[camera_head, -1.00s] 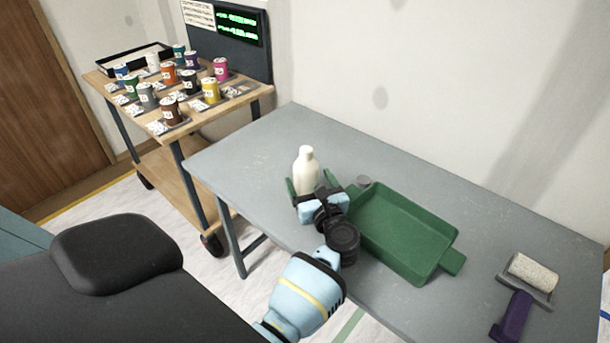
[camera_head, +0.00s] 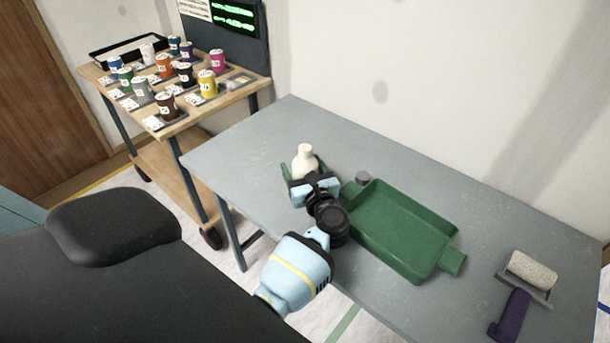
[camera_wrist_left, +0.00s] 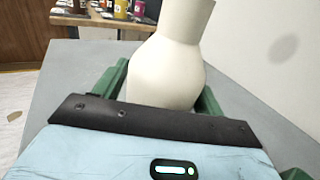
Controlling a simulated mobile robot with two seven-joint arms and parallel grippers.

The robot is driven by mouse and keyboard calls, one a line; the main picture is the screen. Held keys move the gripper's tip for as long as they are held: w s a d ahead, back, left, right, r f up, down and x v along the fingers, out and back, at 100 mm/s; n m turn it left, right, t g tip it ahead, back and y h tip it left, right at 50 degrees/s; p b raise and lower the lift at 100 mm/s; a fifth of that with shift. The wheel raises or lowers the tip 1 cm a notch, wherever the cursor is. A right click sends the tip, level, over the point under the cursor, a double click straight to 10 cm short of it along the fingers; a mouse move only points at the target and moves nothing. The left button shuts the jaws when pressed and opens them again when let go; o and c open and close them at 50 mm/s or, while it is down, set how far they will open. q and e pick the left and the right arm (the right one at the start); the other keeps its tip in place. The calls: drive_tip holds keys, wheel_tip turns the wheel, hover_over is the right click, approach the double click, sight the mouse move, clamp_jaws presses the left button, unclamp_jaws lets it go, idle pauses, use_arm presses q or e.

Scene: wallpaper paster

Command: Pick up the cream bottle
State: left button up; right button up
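The cream bottle (camera_head: 304,161) stands upright on the grey table, left of the green tray. My left gripper (camera_head: 303,174) has come to it from the front, and its wrist hides the bottle's lower part in the head view. In the left wrist view the cream bottle (camera_wrist_left: 168,70) fills the middle, between the green fingers of my left gripper (camera_wrist_left: 160,88). One finger is on each side of the bottle, and the fingers look spread, with no clear grip on it. The bottle's base is hidden. My right gripper is not in view.
A paint roller (camera_head: 531,271) with a purple handle lies farther right. A wooden cart (camera_head: 190,122) with several paint cans stands at the left.

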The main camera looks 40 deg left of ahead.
use_arm(q)
drive_tip(key=c, duration=1)
drive_tip(key=shift+o, duration=0.2)
drive_tip(key=shift+w, duration=0.1)
drive_tip(key=shift+r, duration=0.1)
wheel_tip(320, 180, up, 10)
drive_tip(key=shift+f+p, duration=0.1)
drive_tip(key=shift+p, duration=0.5)
